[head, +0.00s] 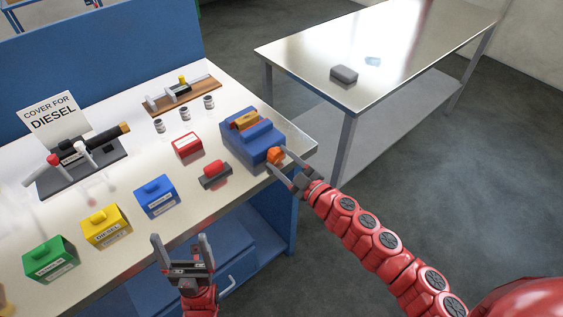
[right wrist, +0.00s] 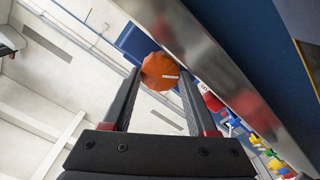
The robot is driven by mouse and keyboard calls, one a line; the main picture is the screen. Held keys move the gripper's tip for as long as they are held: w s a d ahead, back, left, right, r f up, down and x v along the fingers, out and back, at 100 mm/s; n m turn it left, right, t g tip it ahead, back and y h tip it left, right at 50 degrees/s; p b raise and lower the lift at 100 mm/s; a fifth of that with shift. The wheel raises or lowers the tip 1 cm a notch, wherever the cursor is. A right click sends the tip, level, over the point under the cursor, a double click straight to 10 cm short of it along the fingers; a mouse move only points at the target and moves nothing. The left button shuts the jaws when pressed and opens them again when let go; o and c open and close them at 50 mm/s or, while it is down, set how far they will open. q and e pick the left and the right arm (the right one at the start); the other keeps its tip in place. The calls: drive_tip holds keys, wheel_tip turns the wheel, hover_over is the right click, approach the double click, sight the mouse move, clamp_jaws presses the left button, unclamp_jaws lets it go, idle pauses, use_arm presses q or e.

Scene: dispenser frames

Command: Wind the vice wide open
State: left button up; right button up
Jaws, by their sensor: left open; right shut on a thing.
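The blue vice (head: 250,138) stands at the right end of the workbench. An orange-brown piece (head: 246,121) shows at its top, between blue parts; I cannot tell how wide its jaws stand. Its orange knob (head: 275,155) faces the front, and the right wrist view shows the knob (right wrist: 160,71) with a white line on its face. My right gripper (head: 284,167) is shut on the knob, one finger on each side; its fingers also show in the right wrist view (right wrist: 157,90). My left gripper (head: 181,246) is open and empty in front of the bench.
Green (head: 50,259), yellow (head: 106,227) and blue (head: 157,196) boxes stand along the bench front. A red-and-grey block (head: 215,175) and a red-and-white box (head: 188,146) lie left of the vice. A second table (head: 390,45) stands behind to the right, with floor between.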

drive_tip(key=shift+n, duration=0.4)
drive_tip(key=o, duration=1.4)
drive_tip(key=shift+c, duration=0.2)
